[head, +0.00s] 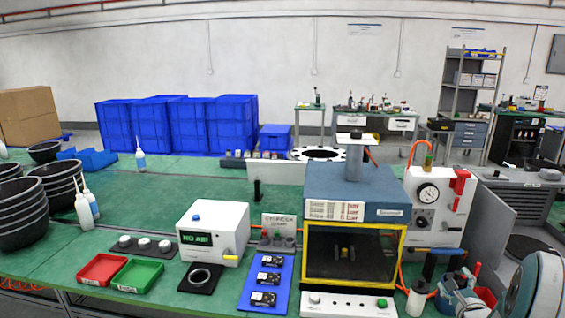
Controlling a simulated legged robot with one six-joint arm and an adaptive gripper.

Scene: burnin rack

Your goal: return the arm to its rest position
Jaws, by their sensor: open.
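Large rounded grey and blue parts of my arm (540,285) show at the lower right edge, close to the camera. A smaller grey and blue part (462,298) shows left of them, in front of the bench equipment; I cannot tell for sure whether it is mine. I do not make out my gripper's fingertips in the head view, so what they are near is hidden.
A green bench (150,200) carries a yellow-framed test chamber (352,225), a white display box (213,232), a blue tray (266,284), red (102,269) and green (136,275) bins, and a white gauge panel (437,208). Black bowls (22,215) stand left.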

